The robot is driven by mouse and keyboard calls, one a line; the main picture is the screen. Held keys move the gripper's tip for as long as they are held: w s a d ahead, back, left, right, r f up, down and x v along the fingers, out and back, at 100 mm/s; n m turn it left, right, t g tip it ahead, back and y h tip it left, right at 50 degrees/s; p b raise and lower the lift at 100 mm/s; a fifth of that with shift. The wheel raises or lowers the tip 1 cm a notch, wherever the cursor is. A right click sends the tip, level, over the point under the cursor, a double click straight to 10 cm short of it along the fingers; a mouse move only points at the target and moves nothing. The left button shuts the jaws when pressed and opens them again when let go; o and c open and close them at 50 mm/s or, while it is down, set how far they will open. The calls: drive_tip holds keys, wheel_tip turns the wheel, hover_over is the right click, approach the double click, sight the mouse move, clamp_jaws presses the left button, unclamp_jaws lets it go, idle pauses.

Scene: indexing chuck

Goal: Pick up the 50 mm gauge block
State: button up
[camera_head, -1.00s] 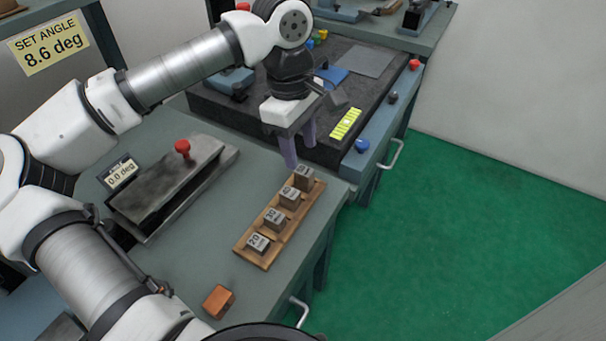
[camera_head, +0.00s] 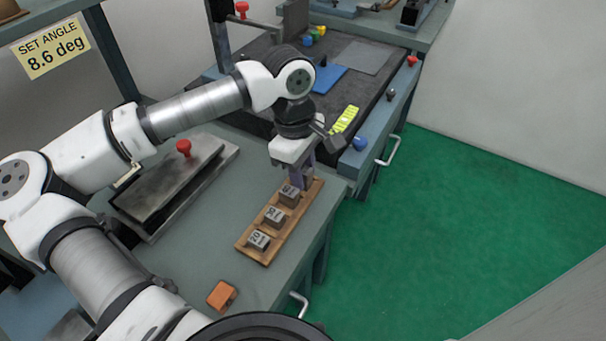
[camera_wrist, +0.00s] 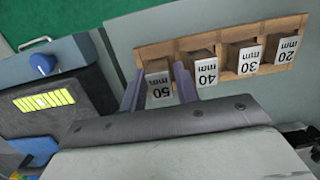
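The 50 mm gauge block (camera_wrist: 159,86) sits in the end slot of a wooden rack, its label upside down in the wrist view. My gripper (camera_wrist: 157,82) has its two purple fingers apart, one on each side of this block. I cannot tell whether the fingers touch it. In the head view my gripper (camera_head: 304,178) is lowered over the far end of the rack (camera_head: 247,250) and mostly hides the block. The 40 mm block (camera_wrist: 207,70) stands in the slot beside it, close to one finger.
The 30 mm block (camera_wrist: 248,58) and 20 mm block (camera_wrist: 286,50) stand further along the rack. A grey sine-bar-like fixture with a red knob (camera_head: 183,148) is to the left. An orange block (camera_head: 221,296) lies nearer. A dark plate with a yellow-green level (camera_head: 344,120) is behind.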

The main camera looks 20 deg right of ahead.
clamp_jaws()
drive_tip(key=shift+r, duration=0.1)
